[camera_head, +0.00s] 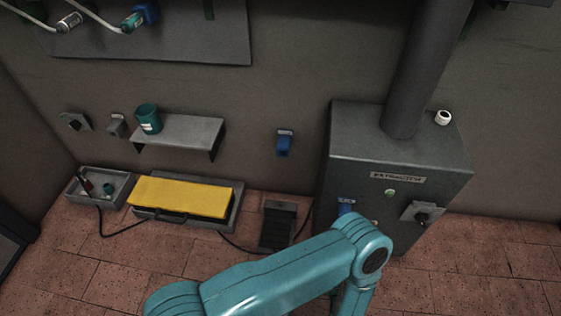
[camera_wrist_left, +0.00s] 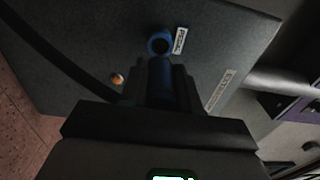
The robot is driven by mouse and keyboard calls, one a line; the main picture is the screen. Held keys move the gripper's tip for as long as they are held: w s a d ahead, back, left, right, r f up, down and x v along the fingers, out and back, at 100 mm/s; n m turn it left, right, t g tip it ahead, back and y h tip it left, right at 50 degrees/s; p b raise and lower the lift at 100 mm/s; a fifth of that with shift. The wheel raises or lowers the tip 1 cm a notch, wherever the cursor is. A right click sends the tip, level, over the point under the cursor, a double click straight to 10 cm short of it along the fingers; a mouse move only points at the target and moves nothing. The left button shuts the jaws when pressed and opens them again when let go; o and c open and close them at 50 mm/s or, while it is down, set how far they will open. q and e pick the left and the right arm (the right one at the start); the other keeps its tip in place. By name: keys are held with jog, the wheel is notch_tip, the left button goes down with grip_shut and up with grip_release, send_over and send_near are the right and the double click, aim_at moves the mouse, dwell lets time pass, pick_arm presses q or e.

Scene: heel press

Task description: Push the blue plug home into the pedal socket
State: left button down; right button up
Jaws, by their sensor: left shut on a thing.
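In the left wrist view my left gripper (camera_wrist_left: 161,76) is shut on the blue plug (camera_wrist_left: 160,84), which shows between the two dark fingers. The plug points at the pedal socket (camera_wrist_left: 158,44), a blue ring with a dark centre on the grey cabinet face, beside a small white label. The plug's front end lies just below the ring in the picture; I cannot tell whether they touch. In the head view the blue socket (camera_head: 345,205) shows on the cabinet front, just above my teal arm. My grippers are outside the head view.
The grey extractor cabinet (camera_head: 350,150) carries a thick pipe (camera_head: 425,65), a green button (camera_head: 390,193) and a switch (camera_head: 424,214). A black pedal (camera_head: 279,226) stands on the floor to its left. Another blue fitting (camera_head: 284,143) is on the wall. A yellow pad (camera_head: 180,196) lies farther left.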

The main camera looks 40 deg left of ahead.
pick_arm(q)
jog(key=shift+b+x, duration=0.7)
jog(key=shift+x, duration=1)
jog(key=shift+b+x, duration=0.8)
jog(key=shift+x, duration=0.6)
dwell(0.6)
jog(key=c, duration=0.7)
grip_release()
jog(key=shift+c, duration=0.2)
